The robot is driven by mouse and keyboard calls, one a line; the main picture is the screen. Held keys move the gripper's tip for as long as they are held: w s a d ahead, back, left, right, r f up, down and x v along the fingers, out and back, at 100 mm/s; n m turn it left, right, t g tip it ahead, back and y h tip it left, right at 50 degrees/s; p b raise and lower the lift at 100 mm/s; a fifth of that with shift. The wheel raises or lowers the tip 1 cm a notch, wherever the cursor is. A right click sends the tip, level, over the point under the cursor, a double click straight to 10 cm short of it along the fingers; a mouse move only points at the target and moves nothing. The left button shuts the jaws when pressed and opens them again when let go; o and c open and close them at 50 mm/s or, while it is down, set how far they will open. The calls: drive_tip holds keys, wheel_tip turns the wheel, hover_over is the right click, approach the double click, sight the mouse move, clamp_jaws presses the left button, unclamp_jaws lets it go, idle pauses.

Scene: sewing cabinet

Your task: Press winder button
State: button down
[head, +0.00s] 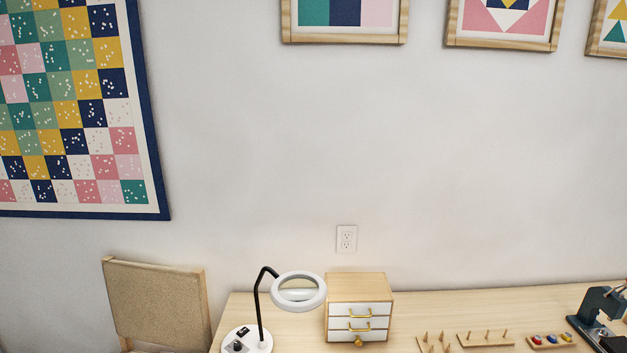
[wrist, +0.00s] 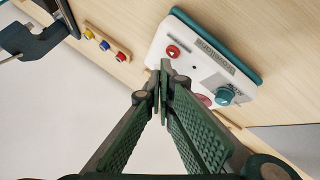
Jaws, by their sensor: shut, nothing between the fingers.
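In the wrist view a white control box (wrist: 187,62) with a teal edge lies on the wooden table, seen tilted. It bears a red button (wrist: 172,51) with a light mark, a grey grille-like strip, a teal knob (wrist: 225,95) and a pinkish-red round part (wrist: 204,100), partly hidden by my fingers. I cannot tell which control is the winder button. My gripper (wrist: 160,78) is shut and empty. Its fingertips overlap the box's near edge in the picture, just below the red button; I cannot tell whether they touch. The head view shows neither box nor gripper.
A wooden rack with yellow, blue and red pieces (wrist: 105,45) lies left of the box, beside a dark blue device (wrist: 30,42). In the head view a magnifier lamp (head: 262,310), a small drawer cabinet (head: 358,285) and wooden peg racks (head: 486,338) stand on the table.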

wheel_tip(320, 180, up, 6)
drive_tip(key=p, duration=0.4)
idle(0.4)
